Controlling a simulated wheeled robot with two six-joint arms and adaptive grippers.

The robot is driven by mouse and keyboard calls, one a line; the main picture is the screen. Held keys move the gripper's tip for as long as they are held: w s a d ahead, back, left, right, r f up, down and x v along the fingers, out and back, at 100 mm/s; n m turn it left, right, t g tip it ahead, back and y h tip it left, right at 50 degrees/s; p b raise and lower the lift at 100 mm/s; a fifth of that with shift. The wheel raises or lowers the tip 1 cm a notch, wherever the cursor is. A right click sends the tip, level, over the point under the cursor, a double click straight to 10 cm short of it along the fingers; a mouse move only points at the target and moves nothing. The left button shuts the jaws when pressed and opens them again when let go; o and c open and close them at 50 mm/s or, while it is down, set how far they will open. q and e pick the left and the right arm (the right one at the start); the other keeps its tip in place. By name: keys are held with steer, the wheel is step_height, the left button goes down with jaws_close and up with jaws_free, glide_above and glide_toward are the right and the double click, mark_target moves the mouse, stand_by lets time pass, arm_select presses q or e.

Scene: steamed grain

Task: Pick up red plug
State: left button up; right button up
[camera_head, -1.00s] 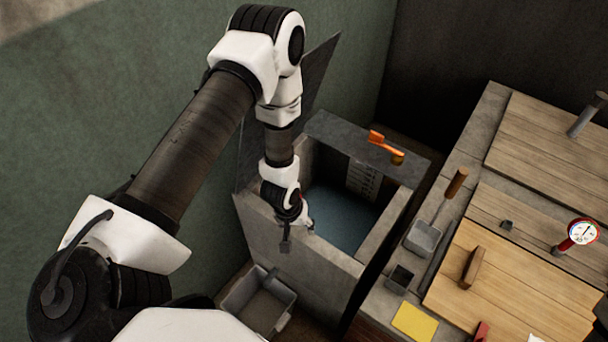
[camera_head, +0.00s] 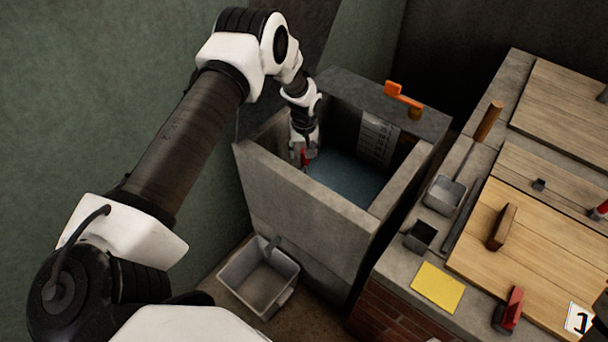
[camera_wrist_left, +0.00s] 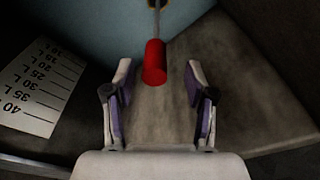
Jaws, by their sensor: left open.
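The red plug's handle (camera_wrist_left: 154,62) shows in the left wrist view, a red cylinder on a thin rod that runs down to a dark spot in the blue water. In the head view a small bit of the red plug (camera_head: 309,155) shows beside my left gripper (camera_head: 303,158), inside the stone basin (camera_head: 300,200). In the left wrist view my left gripper (camera_wrist_left: 159,105) is open. The red handle is just beyond the fingertips, in line with the gap and apart from both fingers. My right gripper is not in view.
A volume scale (camera_head: 377,138) is on the basin's inner wall. An orange-handled tool (camera_head: 403,97) lies on the basin's back ledge. A grey bin (camera_head: 258,284) stands on the floor in front. A counter with wooden lids (camera_head: 530,250), a scoop and a yellow cloth (camera_head: 437,287) is at right.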

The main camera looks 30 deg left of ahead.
arm_select(q)
steer(key=f, duration=0.2)
steer(key=w+f, duration=0.1)
steer(key=f, duration=0.1)
steer(key=shift+f, duration=0.35)
steer(key=shift+s, duration=0.1)
jaws_close()
steer(key=shift+r, duration=0.1)
step_height(320, 180, up, 10)
